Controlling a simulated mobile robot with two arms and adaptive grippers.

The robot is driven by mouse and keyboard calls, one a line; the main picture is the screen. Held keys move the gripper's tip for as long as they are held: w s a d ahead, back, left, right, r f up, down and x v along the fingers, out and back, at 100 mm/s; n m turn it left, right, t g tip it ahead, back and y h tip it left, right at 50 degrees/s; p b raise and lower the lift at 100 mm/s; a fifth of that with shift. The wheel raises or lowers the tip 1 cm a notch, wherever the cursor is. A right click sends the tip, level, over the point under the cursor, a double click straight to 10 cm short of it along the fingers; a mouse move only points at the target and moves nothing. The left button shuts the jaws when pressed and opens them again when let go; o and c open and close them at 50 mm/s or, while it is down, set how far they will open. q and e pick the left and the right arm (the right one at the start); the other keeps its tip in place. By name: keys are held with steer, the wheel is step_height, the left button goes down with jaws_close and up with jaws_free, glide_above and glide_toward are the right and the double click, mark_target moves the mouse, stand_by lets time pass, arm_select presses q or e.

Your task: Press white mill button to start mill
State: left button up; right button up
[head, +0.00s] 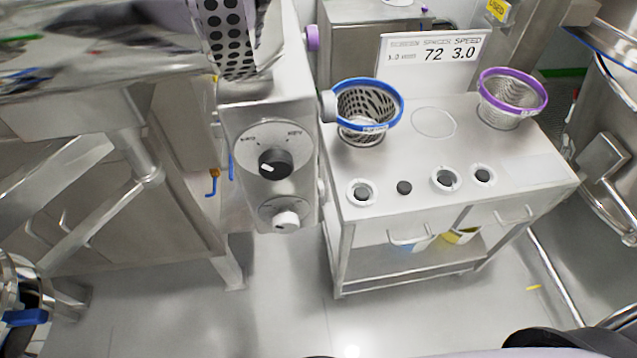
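The mill (262,112) stands left of centre, a steel housing with a control panel on its sloped front. The white mill button (287,219) sticks out low on this panel, in a round plate. A black rotary knob (275,163) with a white mark sits above it, on a larger labelled dial. Nothing covers the button. No gripper can be made out in the head view, and nothing touches the panel.
A steel cart (460,205) stands right of the mill, bearing a blue-rimmed screen basket (368,104), a purple-rimmed one (512,98) and several small round parts. A display sign (432,51) stands behind. A steel bench (120,200) is at left. The floor (290,310) in front looks clear.

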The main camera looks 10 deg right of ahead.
steer(key=shift+a, duration=0.15)
jaws_close()
steer(key=shift+w, duration=0.1)
stand_by(1.0)
